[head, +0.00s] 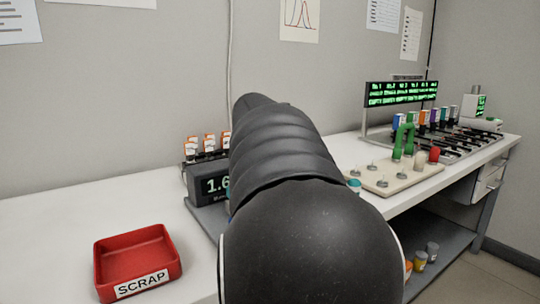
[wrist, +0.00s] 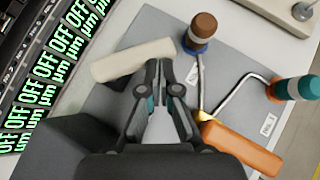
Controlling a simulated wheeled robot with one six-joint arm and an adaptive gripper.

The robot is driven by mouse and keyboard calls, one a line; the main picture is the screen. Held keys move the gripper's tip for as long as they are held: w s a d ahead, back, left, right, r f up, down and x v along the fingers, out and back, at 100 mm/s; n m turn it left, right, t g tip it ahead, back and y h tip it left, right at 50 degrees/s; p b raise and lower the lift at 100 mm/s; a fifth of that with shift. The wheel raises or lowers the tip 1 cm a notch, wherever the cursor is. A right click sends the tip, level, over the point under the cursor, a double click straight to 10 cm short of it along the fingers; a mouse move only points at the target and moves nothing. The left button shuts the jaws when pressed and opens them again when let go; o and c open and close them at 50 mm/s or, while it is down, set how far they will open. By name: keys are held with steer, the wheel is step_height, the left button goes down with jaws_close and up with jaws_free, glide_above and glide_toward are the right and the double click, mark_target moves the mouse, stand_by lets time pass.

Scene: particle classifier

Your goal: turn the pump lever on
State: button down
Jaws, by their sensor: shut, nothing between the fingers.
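In the wrist view my gripper (wrist: 160,72) is shut and empty over a grey panel (wrist: 235,60). Its tips are close to a cream bar-shaped handle (wrist: 125,62); I cannot tell whether they touch it. An orange bar-shaped handle (wrist: 240,148) lies to the lower right of the fingers. A brown-capped piece (wrist: 203,27) and a teal-capped piece (wrist: 296,89) sit at the ends of bent metal tubes. No readable label shows which handle is the pump lever. In the head view my arm hides the gripper and handles.
Green displays reading OFF (wrist: 45,65) line the left of the wrist view. In the head view, a red SCRAP tray (head: 118,242) stands on the bench, left of a dark numeric display (head: 210,185). A beige board with pegs (head: 400,180) is to the right.

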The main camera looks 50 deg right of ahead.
steer(key=shift+w+d, duration=0.2)
steer(key=shift+d, duration=1)
steer(key=shift+w+d, duration=0.65)
steer(key=shift+d, duration=0.35)
